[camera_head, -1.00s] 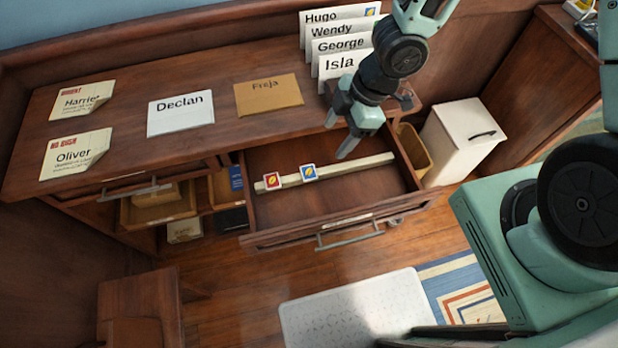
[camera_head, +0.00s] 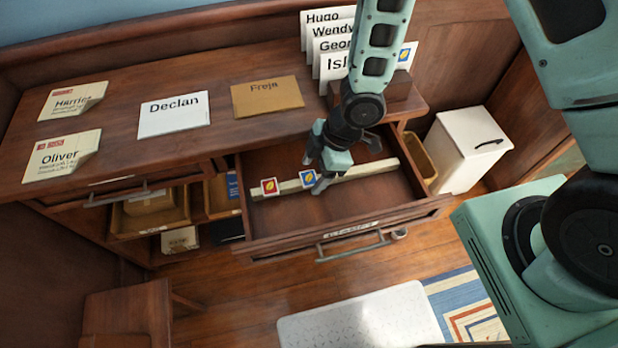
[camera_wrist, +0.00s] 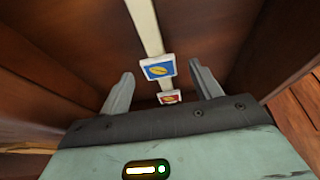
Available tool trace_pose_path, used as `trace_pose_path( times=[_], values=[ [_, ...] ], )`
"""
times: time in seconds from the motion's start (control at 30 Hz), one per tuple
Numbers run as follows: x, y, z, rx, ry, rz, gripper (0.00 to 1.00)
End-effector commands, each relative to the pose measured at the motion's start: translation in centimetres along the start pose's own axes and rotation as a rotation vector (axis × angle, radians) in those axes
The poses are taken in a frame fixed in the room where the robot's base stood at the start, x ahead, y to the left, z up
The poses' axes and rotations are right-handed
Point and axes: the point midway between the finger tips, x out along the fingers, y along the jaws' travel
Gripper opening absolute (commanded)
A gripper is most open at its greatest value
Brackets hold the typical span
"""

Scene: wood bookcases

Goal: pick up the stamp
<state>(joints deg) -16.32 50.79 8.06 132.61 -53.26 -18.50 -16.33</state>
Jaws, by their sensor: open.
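A blue stamp (camera_head: 308,178) with a yellow emblem sits against a pale strip (camera_head: 372,168) in the open drawer. A red stamp (camera_head: 269,187) is on the same strip to its left. My gripper (camera_head: 322,184) is inside the drawer at the blue stamp, and one finger overlaps its right edge in the head view. In the wrist view the blue stamp (camera_wrist: 158,69) lies between the two spread fingers of my gripper (camera_wrist: 162,85), apart from both. The red stamp (camera_wrist: 169,97) shows beyond it, partly cut off by the gripper body.
The open drawer (camera_head: 270,230) has raised walls around the stamps. On the desk lie the Declan (camera_head: 174,113) and Freja (camera_head: 268,97) envelopes and the Oliver (camera_head: 62,155) and Harriet (camera_head: 73,99) ones. Upright envelopes (camera_head: 330,45) stand behind my arm. A white bin (camera_head: 466,145) is at right.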

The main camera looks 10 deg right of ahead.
Motion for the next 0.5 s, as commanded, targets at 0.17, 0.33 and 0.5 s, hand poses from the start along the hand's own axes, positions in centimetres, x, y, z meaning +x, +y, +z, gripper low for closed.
trace_pose_path(
  times=[0.17,0.33,0.5],
  values=[
    [0.38,0.05,0.0,-0.001,-0.001,0.002,0.64],
    [0.36,0.05,0.0,-0.001,0.0,0.001,0.47],
    [0.35,0.04,0.0,-0.001,0.0,0.001,0.16]
  ],
)
